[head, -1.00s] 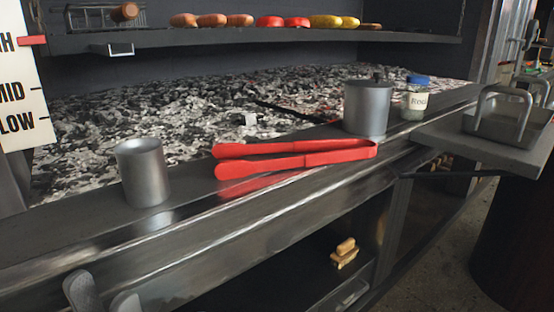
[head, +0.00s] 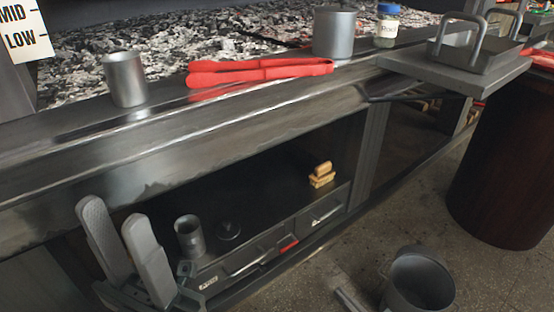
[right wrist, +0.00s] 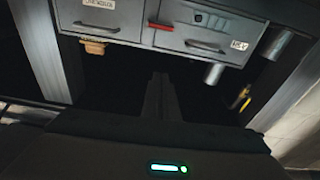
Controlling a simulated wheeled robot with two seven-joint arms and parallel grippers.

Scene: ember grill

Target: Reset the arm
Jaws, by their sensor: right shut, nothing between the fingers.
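My left gripper (head: 113,212) is in the lower left of the head view, in front of the grill's lower opening. Its two grey fingers stand apart with a gap between them, and it holds nothing. My right gripper (right wrist: 160,80) shows in the right wrist view. Its dark fingers are together with nothing between them, below a pair of grey drawers (right wrist: 205,25) that appear upside down there.
Red tongs (head: 260,71), a metal cup (head: 126,79), a larger metal pot (head: 334,33) and a jar (head: 388,22) stand along the grill ledge. A side shelf (head: 455,72) juts out at right. A round grey vessel (head: 420,282) shows at the bottom.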

